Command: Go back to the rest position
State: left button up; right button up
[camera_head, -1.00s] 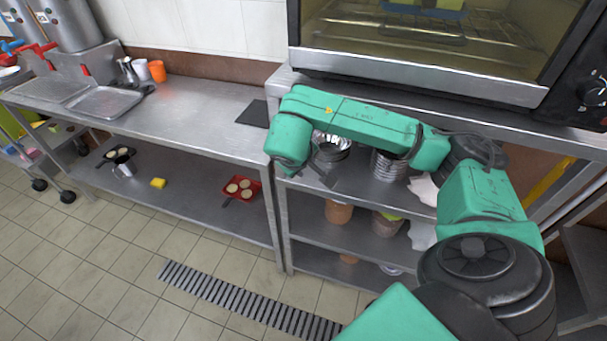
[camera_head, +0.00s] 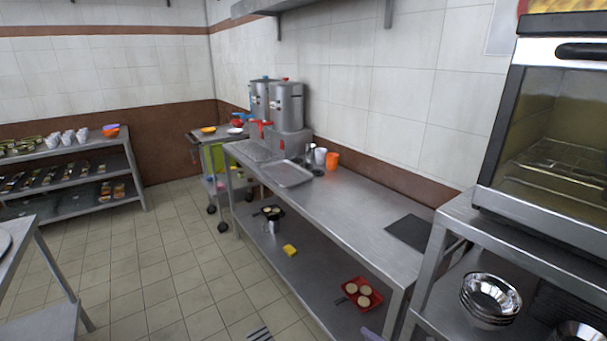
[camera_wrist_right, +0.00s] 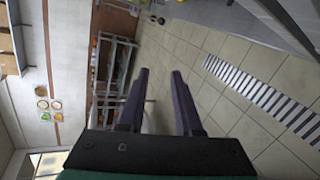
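The two dark purple fingers of my right gripper (camera_wrist_right: 160,90) stand apart in the right wrist view, with nothing between them. Past them I see tiled floor and racks. My left gripper is in neither view. Two steel stockpots (camera_head: 285,105) stand at the far end of the steel table (camera_head: 345,215).
An oven (camera_head: 560,140) sits on a steel shelf unit (camera_head: 440,265) at the right, with metal bowls (camera_head: 490,295) below. A red tray (camera_head: 360,293) lies on the table's lower shelf. A stocked rack (camera_head: 75,180) stands far left. The tiled floor (camera_head: 160,260) between is open.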

jog(key=s+d+f+m+g+h, duration=0.2)
jog(key=s+d+f+m+h, duration=0.15)
jog(key=s+f+m, duration=0.55)
jog(key=s+d+f+m+g+h, duration=0.2)
jog(key=s+d+f+m, duration=0.3)
jog(key=f, duration=0.5)
jog(key=s+f+m+g+h, duration=0.1)
jog(key=s+f+m+g, duration=0.2)
jog(key=s, duration=1.1)
jog(key=s+a+f+m+g, duration=0.1)
jog(key=s+f+m+g, duration=0.2)
jog(key=s+f+m, duration=0.4)
jog(key=s+f, duration=0.1)
jog(key=s, duration=0.7)
jog(key=shift+m+g+h, duration=0.3)
jog(key=shift+g+h, duration=0.05)
jog(key=shift+g, duration=0.05)
jog(key=shift+w, duration=0.1)
